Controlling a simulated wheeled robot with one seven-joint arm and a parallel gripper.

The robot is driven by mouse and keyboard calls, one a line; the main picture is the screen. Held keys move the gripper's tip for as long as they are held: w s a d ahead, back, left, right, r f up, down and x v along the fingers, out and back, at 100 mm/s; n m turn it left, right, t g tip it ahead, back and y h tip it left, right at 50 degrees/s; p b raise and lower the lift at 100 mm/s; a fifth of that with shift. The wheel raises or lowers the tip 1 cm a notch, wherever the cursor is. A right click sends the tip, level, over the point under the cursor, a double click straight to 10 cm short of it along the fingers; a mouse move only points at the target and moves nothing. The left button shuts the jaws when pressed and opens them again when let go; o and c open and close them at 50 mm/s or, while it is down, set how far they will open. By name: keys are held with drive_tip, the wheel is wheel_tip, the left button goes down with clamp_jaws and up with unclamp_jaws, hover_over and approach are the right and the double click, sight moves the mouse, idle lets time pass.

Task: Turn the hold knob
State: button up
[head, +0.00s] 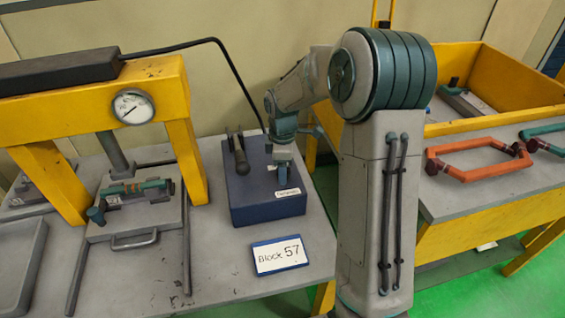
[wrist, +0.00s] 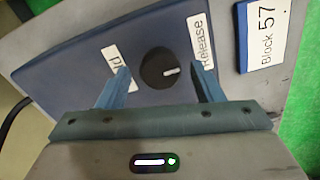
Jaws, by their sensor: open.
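The round black knob (wrist: 157,68) sits on the blue box (wrist: 90,60) in the wrist view. Its white pointer mark points right, toward the "Release" label (wrist: 201,42). Another label (wrist: 116,62) on the left is partly covered by my left finger; its word cannot be fully read. My gripper (wrist: 160,76) is open, one finger on each side of the knob, with visible gaps. In the head view my gripper (head: 284,182) is down over the right part of the blue box (head: 262,212), and the knob is hidden there.
A black-handled tool (head: 239,157) stands on the box's left part. A "Block 57" sign (head: 280,255) lies in front. A yellow press frame (head: 100,95) with a gauge stands left. A yellow-sided bench (head: 480,200) with orange and green frames is right.

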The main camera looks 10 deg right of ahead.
wheel_tip(320, 180, up, 14)
drive_tip(key=shift+b, duration=0.3)
drive_tip(key=shift+f, duration=0.1)
drive_tip(key=s+f+m+t, duration=0.2)
drive_tip(key=s+m, duration=1.3)
drive_tip(key=s, duration=1)
drive_tip(key=shift+f+t, duration=0.15)
drive_tip(key=shift+t, duration=0.35)
